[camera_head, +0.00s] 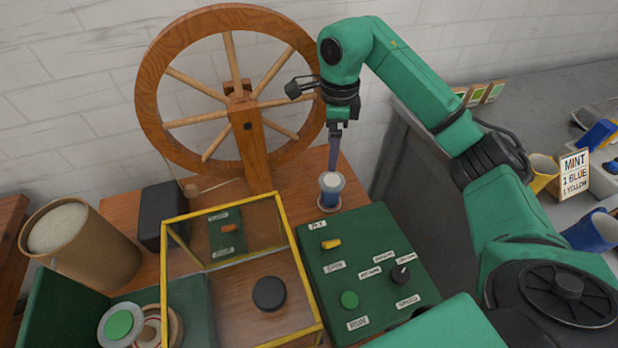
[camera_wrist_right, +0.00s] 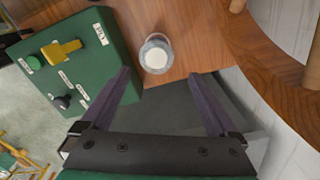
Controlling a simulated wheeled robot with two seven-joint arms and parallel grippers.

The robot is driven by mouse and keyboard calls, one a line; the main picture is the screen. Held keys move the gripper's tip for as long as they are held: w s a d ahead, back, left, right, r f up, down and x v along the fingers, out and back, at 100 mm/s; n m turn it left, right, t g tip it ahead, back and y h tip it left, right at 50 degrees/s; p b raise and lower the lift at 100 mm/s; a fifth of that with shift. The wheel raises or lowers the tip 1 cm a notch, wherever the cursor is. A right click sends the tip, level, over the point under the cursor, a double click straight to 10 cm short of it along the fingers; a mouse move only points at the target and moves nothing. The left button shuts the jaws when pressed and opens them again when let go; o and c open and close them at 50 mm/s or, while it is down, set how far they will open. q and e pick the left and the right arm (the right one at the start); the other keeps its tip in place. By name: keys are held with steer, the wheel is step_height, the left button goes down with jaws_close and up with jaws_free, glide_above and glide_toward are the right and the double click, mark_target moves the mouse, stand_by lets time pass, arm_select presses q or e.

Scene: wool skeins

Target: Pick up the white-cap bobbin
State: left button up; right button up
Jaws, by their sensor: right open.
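The white-cap bobbin (camera_head: 331,185) stands upright on the wooden bench, between the spinning wheel and the green control box. Its cap is white and its side looks bluish. It also shows in the right wrist view (camera_wrist_right: 155,56), just beyond and between the fingertips. My right gripper (camera_head: 335,167) points down close above the bobbin in the head view. In the right wrist view my right gripper (camera_wrist_right: 158,75) has its two purple-grey fingers wide apart with nothing between them. Whether a finger touches the bobbin is hard to tell. My left gripper is not in view.
The wooden spinning wheel (camera_head: 247,120) stands close behind the bobbin. The green control box (camera_head: 345,250), with a yellow switch and knobs, is in front. A yellow-framed clear case (camera_head: 226,257) is to the left. A green-centred disc (camera_head: 118,325) lies front left.

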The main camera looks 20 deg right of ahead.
glide_above(334, 180)
step_height(334, 180, down, 5)
steer(key=shift+s+f, duration=0.15)
steer(key=shift+f, duration=0.05)
step_height(334, 180, down, 8)
steer(key=shift+f+p, duration=0.15)
steer(key=shift+p, duration=0.35)
steer(key=shift+w+f, duration=0.15)
steer(key=shift+w, duration=0.05)
steer(key=shift+c, duration=1.2)
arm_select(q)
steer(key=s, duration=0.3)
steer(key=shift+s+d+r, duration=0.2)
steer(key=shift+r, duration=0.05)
arm_select(e)
steer(key=c, duration=0.9)
